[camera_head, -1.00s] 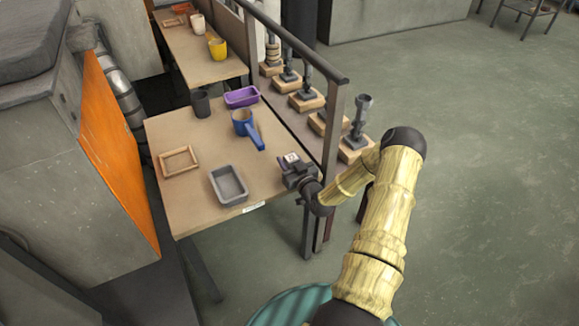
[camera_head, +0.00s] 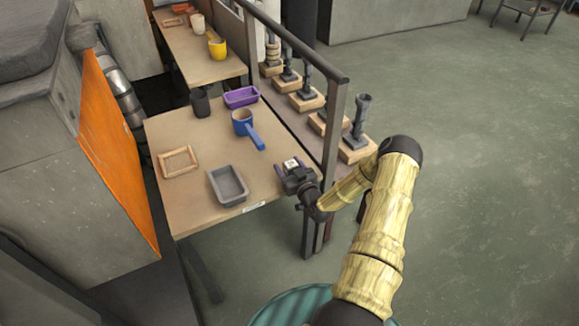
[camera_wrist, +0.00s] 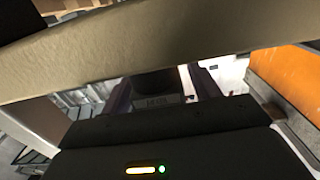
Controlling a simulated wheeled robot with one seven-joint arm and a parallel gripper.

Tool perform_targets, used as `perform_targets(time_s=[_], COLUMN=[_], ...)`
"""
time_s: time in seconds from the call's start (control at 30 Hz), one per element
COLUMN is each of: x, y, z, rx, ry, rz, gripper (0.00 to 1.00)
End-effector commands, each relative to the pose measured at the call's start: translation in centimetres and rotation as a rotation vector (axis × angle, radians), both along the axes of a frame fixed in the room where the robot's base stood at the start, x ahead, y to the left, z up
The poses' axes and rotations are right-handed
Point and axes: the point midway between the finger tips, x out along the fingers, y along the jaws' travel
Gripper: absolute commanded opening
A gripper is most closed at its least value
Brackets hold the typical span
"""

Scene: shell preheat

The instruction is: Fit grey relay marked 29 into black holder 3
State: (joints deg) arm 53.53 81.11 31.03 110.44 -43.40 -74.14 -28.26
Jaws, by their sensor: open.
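My gripper (camera_head: 290,171) is open at the right edge of the near table. A small block with a white, dark-marked face (camera_head: 291,163) shows at its fingertips; the mark is too small to read. In the wrist view, my two purplish fingers (camera_wrist: 160,88) stand apart, with a dark block bearing a pale label (camera_wrist: 160,101) between them. The label is unclear, and I cannot tell whether the fingers touch the block. I cannot make out a relay marked 29 or a black holder numbered 3 for certain.
An orange panel (camera_head: 118,150) stands left.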

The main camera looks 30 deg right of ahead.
Motion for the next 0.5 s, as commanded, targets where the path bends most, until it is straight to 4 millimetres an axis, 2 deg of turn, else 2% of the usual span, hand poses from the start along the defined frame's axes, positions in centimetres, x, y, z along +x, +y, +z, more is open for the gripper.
perform_targets(time_s=[0.17, 0.27, 0.5], x=[-0.8, -2.2, -6.9], y=[-0.1, -0.1, -0.3], z=[0.2, 0.2, 0.2], rx=[0.001, 0.001, 0.002], ry=[0.002, 0.002, 0.004], rz=[0.000, -0.001, -0.001], gripper=[0.61, 0.61, 0.61])
